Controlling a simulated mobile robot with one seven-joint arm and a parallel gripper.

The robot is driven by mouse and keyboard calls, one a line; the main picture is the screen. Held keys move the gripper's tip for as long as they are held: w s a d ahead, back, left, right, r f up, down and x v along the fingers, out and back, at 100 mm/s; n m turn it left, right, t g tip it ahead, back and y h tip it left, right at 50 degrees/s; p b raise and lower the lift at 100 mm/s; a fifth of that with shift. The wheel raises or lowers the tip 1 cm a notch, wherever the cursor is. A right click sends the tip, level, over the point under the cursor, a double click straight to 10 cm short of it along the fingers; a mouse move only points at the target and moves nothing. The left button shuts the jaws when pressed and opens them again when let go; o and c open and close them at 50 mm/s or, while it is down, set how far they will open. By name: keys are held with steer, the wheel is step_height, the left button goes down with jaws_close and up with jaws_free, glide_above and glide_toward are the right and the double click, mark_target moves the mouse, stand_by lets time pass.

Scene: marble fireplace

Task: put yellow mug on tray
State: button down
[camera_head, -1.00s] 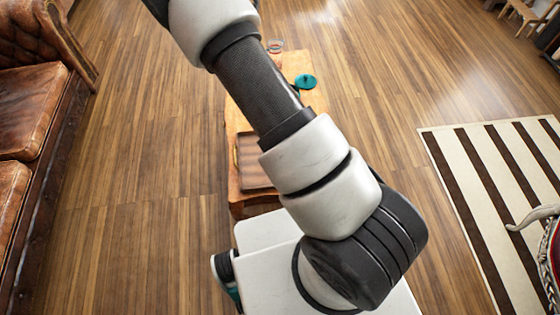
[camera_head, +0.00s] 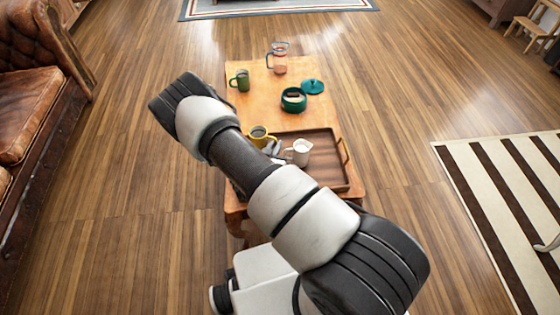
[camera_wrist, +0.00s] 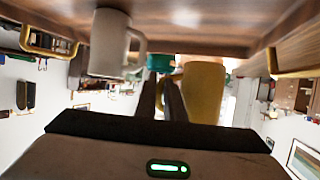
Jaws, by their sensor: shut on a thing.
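The yellow mug (camera_head: 257,133) is at the far left part of the brown wooden tray (camera_head: 330,178) on the table. My gripper (camera_head: 273,149) is at its right side, partly hidden behind my arm. In the wrist view, which is upside down, my gripper's fingers (camera_wrist: 163,100) are close together beside the yellow mug (camera_wrist: 204,92), shut on it, apparently at the handle. The mug looks upright, with its base close to the tray surface (camera_wrist: 190,18). I cannot tell whether it touches.
A white pitcher (camera_head: 301,152) stands on the tray, close right of my gripper.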

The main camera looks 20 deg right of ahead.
steer(key=shift+f+b, duration=0.65)
steer(key=shift+f, duration=2.2)
steer(key=shift+f, duration=0.2)
steer(key=c, duration=2.3)
jaws_free()
steer(key=shift+o, duration=0.9)
